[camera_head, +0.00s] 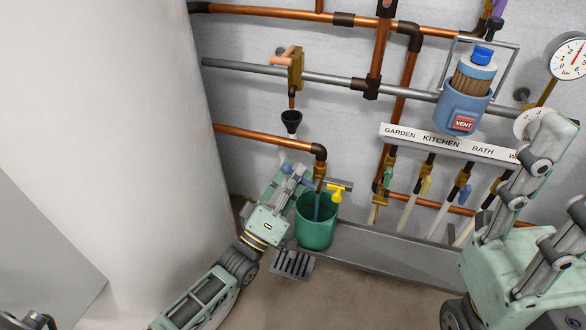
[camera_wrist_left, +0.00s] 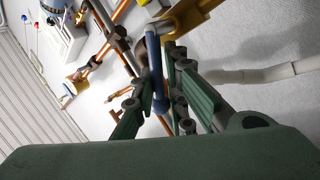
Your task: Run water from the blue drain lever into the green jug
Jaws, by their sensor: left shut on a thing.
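The blue drain lever (camera_wrist_left: 156,72) lies between the fingers of my left gripper (camera_wrist_left: 165,108) in the left wrist view, and the gripper is shut on it. In the head view my left gripper (camera_head: 286,182) is at the pipe outlet, just up and left of the jug, and mostly covers the lever. The green jug (camera_head: 315,236) stands upright under the outlet with its mouth open upward. A thin blue streak (camera_head: 317,207), which looks like water, shows inside its mouth.
A yellow-handled valve (camera_head: 338,193) sits just right of the outlet, above the jug. A dark floor grate (camera_head: 292,264) lies in front of the jug. A grey trough (camera_head: 395,262) runs to the right. A labelled valve strip (camera_head: 450,146) and copper pipes line the wall.

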